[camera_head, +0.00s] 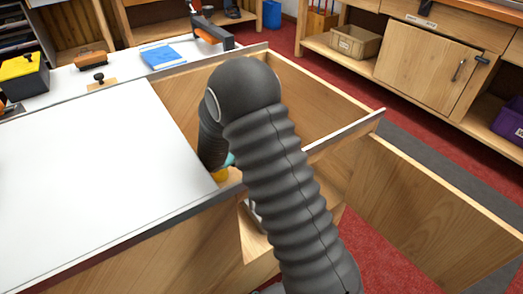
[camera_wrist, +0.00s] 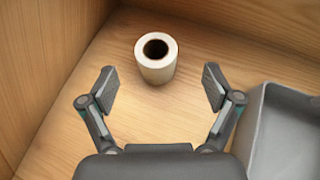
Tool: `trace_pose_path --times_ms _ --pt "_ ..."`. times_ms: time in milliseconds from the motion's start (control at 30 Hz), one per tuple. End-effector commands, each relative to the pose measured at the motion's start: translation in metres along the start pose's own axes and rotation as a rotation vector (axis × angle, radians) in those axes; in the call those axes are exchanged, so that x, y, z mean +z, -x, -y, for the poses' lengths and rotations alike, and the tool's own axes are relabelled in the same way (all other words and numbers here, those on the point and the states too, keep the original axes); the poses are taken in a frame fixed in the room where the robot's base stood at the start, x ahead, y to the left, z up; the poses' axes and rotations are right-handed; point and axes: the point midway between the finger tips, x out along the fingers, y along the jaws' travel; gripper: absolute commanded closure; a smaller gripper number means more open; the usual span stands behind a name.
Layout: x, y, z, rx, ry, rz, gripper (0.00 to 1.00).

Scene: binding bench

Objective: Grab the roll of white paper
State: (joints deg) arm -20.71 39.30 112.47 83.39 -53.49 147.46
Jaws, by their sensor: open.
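The roll of white paper (camera_wrist: 157,70) stands upright on a wooden floor in the wrist view, with its dark core hole facing up. It is apart from the walls. My gripper (camera_wrist: 158,88) is open, and its two fingers are on either side of the line to the roll, which lies just beyond the fingertips. Nothing is held between them. In the head view my arm reaches down into an open wooden compartment of the bench (camera_head: 300,75); the roll and the fingers are hidden there.
A grey tray (camera_wrist: 285,135) lies to the right of my gripper in the wrist view. Wooden walls (camera_wrist: 45,50) close in at the left and back. In the head view a white bench top (camera_head: 80,160) is left of the arm, with a blue packet (camera_head: 163,54) at the back.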

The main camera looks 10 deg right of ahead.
Motion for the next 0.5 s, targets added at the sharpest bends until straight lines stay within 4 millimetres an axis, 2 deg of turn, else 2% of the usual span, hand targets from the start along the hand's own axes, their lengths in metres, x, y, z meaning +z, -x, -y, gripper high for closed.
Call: trace_pose_path --times_ms 333,500 --pt "-0.003 -0.033 -0.002 -0.005 -0.005 0.002 0.11" --pt "-0.006 -0.057 -0.005 -0.005 -0.004 0.001 0.11"
